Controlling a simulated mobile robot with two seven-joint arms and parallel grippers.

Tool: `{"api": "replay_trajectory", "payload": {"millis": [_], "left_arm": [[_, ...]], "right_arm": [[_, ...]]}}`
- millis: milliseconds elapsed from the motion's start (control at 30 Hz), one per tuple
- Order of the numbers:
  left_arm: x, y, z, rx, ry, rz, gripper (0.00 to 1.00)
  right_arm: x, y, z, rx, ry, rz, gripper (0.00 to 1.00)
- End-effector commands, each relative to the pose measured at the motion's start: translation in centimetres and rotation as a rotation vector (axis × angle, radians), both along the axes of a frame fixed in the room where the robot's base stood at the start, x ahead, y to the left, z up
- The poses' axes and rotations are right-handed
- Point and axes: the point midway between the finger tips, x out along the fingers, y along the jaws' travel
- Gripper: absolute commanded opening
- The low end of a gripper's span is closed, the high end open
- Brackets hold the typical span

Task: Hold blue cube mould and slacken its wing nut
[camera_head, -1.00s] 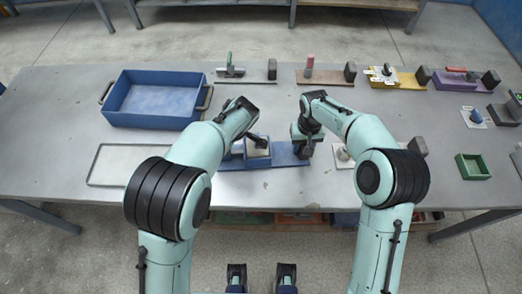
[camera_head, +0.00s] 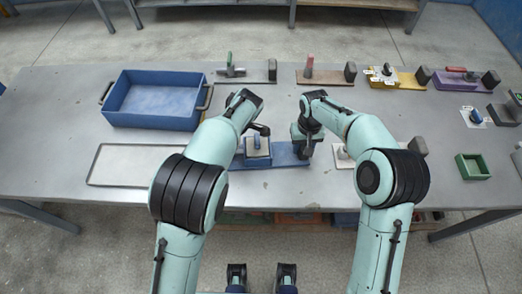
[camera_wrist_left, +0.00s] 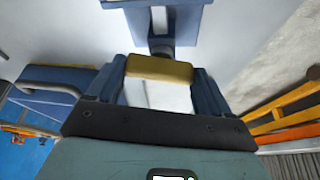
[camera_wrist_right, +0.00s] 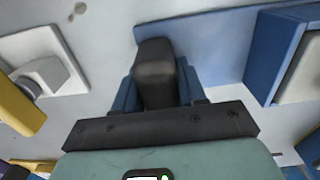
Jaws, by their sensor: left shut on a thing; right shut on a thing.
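The blue cube mould (camera_head: 257,161) stands on a long blue board (camera_head: 286,154) near the table's front edge; its pale top face shows. My left gripper (camera_head: 258,133) is over the mould. In the left wrist view its fingers are shut on a yellow bar-shaped wing nut (camera_wrist_left: 160,69), with a short stem between it and the blue mould (camera_wrist_left: 170,40). My right gripper (camera_head: 304,149) is shut on a dark upright block (camera_wrist_right: 155,72) at the board's right end. The mould (camera_wrist_right: 272,50) shows at the right of the right wrist view.
A blue tray (camera_head: 112,118) and a flat grey tray (camera_head: 95,182) lie to the left. Tool boards, including a yellow one (camera_head: 408,81) and a purple one (camera_head: 449,85), line the back. A green box (camera_head: 487,173) stands at right.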

Motion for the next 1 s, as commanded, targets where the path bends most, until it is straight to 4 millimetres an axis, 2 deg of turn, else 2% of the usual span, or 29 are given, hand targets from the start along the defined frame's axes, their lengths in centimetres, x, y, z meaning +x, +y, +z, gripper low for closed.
{"api": "replay_trajectory", "payload": {"millis": [100,133,167,400,533,1000], "left_arm": [[0.0,-0.1,0.0,-0.001,-0.001,-0.002,0.50],[0.0,-0.1,0.0,-0.001,-0.001,-0.002,0.90],[0.0,-0.1,0.0,-0.001,-0.001,-0.002,1.00],[0.0,-0.1,0.1,-0.001,-0.001,-0.003,1.00],[0.0,-0.5,1.0,-0.001,-0.003,-0.003,1.00],[-0.5,-3.9,9.4,-0.001,-0.003,-0.003,1.00]], "right_arm": [[0.0,0.1,0.1,0.001,-0.001,0.001,0.00],[0.0,0.1,0.1,0.001,-0.001,0.001,0.00],[0.0,0.1,0.1,0.001,-0.001,0.001,0.00],[0.0,0.1,0.1,0.001,-0.001,0.001,0.00],[0.0,0.1,0.1,0.001,-0.002,0.001,0.00],[0.0,0.1,0.1,0.001,-0.002,0.001,0.00]]}}
